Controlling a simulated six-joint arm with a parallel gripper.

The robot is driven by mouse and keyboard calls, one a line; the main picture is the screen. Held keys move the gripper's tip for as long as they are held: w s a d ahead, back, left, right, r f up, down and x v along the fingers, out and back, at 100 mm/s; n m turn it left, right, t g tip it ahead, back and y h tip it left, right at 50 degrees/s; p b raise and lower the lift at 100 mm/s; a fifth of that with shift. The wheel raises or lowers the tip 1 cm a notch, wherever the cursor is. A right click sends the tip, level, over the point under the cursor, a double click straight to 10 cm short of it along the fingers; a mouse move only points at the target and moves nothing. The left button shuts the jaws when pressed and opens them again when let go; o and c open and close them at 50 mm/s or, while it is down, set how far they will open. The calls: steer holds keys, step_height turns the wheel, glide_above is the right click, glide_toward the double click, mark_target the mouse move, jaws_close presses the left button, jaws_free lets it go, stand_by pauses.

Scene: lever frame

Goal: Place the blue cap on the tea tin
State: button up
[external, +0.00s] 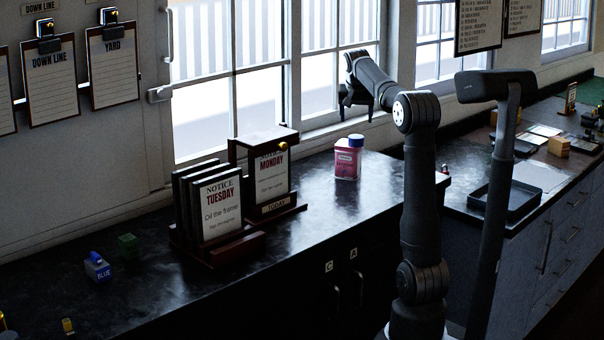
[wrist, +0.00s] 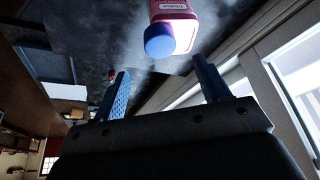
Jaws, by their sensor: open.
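The tea tin (external: 347,164) is pink with a pale label and stands upright on the dark counter below the window. The blue cap (external: 356,140) is at the tin's top, toward its right side; I cannot tell whether it is fully seated. In the wrist view, the blue cap (wrist: 159,41) shows at the near end of the pink tin (wrist: 180,14). My gripper (external: 356,117) is above the tin, apart from it. Its two fingers (wrist: 164,82) are spread with nothing between them, and the tin and cap lie beyond the fingertips.
A blue block (external: 97,267) and a green block (external: 128,245) lie farther left. A black tray (external: 508,200) is at right. Counter around the tin is clear.

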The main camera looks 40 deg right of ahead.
mark_target(356, 136)
steer(key=shift+v, duration=2.1)
steer(key=x, duration=1.2)
steer(key=shift+r, duration=1.7)
